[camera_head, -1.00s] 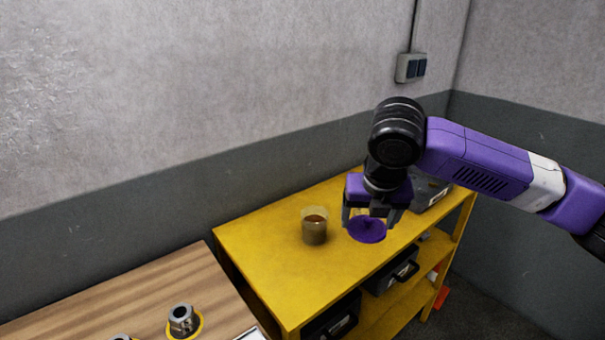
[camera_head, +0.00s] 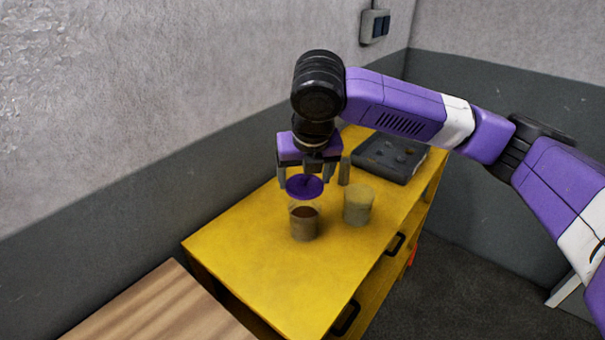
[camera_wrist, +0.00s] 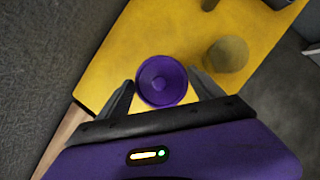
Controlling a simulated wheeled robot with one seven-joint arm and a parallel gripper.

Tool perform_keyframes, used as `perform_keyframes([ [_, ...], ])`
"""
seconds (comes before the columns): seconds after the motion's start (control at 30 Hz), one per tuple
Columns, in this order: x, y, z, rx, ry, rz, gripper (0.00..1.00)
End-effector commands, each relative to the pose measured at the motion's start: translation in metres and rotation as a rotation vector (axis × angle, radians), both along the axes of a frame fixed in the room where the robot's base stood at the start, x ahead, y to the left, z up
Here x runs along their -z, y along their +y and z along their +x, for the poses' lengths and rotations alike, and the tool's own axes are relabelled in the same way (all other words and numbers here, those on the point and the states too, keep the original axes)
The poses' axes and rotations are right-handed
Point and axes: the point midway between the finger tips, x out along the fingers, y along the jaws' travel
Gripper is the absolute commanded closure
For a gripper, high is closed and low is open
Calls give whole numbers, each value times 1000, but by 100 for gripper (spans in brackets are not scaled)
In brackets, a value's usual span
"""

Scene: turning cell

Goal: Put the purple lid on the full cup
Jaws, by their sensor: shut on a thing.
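My gripper (camera_head: 306,176) is shut on the round purple lid (camera_head: 304,188) and holds it roughly level. The full cup (camera_head: 304,224) is clear, with brown contents, and stands upright on the yellow bench. In the head view the lid appears just above the cup's rim; I cannot tell whether it touches. In the wrist view the lid (camera_wrist: 161,81) sits between the two fingers and hides the cup beneath it. A second, pale yellowish cup (camera_head: 358,205) stands to the right, and also shows in the wrist view (camera_wrist: 228,54).
The yellow bench (camera_head: 265,275) has free room at the front left. A small grey-green cylinder (camera_head: 344,171) stands behind the pale cup. A dark tray (camera_head: 390,158) with small parts lies at the back right. A wooden table (camera_head: 160,310) is at the lower left.

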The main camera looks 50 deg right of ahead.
Motion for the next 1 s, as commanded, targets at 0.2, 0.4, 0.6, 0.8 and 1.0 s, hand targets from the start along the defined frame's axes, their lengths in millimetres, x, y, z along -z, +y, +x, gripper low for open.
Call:
perform_keyframes([
  [0.2, 22, 0, 0, 0, 0, 0, 61],
  [0.4, 40, 0, 0, 0, 1, 1, 61],
  [0.6, 52, 0, 0, 0, 0, 1, 61],
  [0.8, 54, 0, 0, 0, 0, 0, 61],
  [1.0, 54, 0, 0, 0, 0, 0, 61],
])
